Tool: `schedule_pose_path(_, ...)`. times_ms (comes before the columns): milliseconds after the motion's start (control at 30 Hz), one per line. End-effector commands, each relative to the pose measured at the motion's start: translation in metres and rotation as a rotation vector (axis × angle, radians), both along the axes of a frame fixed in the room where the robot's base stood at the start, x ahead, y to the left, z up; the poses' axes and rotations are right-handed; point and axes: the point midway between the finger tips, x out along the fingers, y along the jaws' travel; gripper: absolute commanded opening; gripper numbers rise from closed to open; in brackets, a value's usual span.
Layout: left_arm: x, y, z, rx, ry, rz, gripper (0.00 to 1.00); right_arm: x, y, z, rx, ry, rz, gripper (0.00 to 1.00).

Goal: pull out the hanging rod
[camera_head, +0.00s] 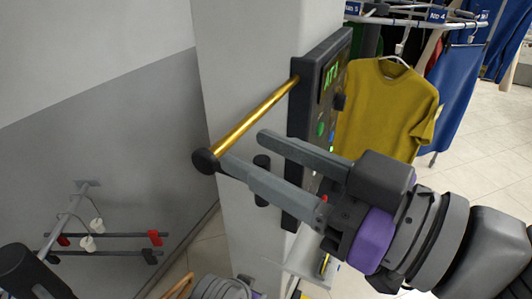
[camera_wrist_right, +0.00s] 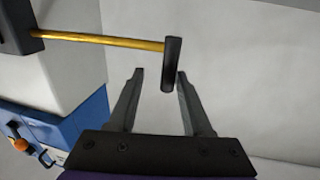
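The hanging rod (camera_head: 255,115) is a thin golden bar with a round black end knob (camera_head: 205,161). It sticks out from a black control panel (camera_head: 317,88) on a white column. In the right wrist view the rod (camera_wrist_right: 100,40) runs in from the left and its dark knob (camera_wrist_right: 171,66) is near the fingertips, closer to the right finger. My right gripper (camera_head: 245,148) is open and empty, its two grey fingers pointing at the rod's outer end. The wrist view shows a gap between its fingertips (camera_wrist_right: 160,75); contact with the knob cannot be told. My left gripper does not show clearly.
The white column (camera_head: 235,50) stands behind the rod. A mustard shirt (camera_head: 385,110) hangs on the right, with blue curtains (camera_head: 460,85) behind. A wall rack (camera_head: 100,235) with red clips is at lower left. A blue box (camera_wrist_right: 75,130) shows in the wrist view.

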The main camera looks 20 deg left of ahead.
Motion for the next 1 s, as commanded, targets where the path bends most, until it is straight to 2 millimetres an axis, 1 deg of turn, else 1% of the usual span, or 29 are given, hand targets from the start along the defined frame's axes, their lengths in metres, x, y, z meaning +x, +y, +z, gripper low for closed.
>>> schedule_pose_path(333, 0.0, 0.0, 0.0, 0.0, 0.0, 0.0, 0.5, 0.0, -0.001, -0.001, -0.001, -0.001, 0.0, 0.5)
schedule_pose_path(467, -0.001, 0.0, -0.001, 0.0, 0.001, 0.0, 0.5, -0.001, -0.007, -0.001, -0.001, 0.0, -0.003, 0.5)
schedule_pose_path(1000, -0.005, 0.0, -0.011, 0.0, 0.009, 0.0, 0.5, -0.013, -0.065, -0.001, -0.002, 0.0, -0.007, 0.5)
